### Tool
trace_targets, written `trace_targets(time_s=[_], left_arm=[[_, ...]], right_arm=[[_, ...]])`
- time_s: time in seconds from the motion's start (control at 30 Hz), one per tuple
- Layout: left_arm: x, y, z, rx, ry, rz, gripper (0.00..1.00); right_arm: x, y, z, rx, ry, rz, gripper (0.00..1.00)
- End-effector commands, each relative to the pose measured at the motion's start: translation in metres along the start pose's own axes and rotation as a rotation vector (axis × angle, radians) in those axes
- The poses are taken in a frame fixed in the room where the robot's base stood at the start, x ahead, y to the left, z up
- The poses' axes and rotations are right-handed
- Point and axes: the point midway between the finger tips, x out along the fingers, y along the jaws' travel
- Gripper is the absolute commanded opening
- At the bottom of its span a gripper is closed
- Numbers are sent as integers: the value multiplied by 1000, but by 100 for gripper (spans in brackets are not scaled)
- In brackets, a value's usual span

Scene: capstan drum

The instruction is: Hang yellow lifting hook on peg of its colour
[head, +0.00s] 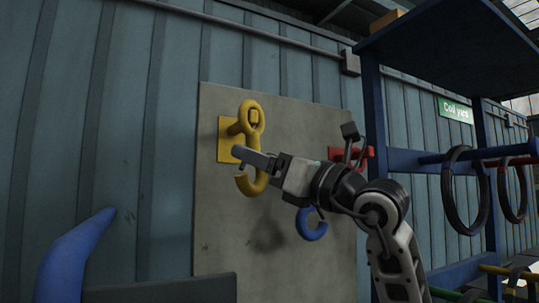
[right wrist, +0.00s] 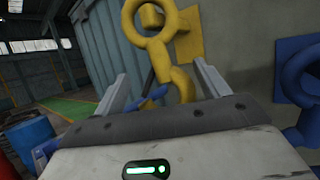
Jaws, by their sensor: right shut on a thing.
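The yellow lifting hook (head: 255,180) hangs upright in front of the grey board, its eye at the top and its open curve below. The yellow peg (head: 253,116) has a square yellow plate (head: 225,140) on the board, and its end shows inside the hook's eye. The eye appears to be around the peg. My right gripper (head: 245,158) is shut on the hook's shank below the eye. In the right wrist view the hook (right wrist: 160,50) stands between the two fingers (right wrist: 165,88), with the yellow plate (right wrist: 188,35) behind. My left gripper is not in view.
A blue hook (head: 311,226) hangs lower right on the grey board (head: 215,240). A red peg plate (head: 365,155) is partly behind my right arm. A blue rack (head: 375,110) with black rings (head: 463,190) stands at right. A blue curved thing (head: 75,258) rises at lower left.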

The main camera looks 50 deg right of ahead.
Motion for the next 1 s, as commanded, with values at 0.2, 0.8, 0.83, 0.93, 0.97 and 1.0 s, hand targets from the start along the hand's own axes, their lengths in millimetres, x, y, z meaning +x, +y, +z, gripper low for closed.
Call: trace_targets(time_s=[0.2, 0.8, 0.83, 0.93, 0.97, 1.0], left_arm=[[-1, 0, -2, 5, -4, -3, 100], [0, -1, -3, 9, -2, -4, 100], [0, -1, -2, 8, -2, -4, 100], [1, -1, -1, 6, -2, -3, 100], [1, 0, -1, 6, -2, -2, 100], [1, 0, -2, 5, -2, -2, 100]], right_arm=[[10, -7, -2, 1, -6, -1, 30], [29, -20, -19, 0, -6, 0, 30], [29, -20, -20, -1, -7, 0, 30], [30, -21, -22, -1, -7, 0, 30], [30, -21, -22, -1, -7, 0, 30], [30, -21, -22, -1, -8, 0, 30]])
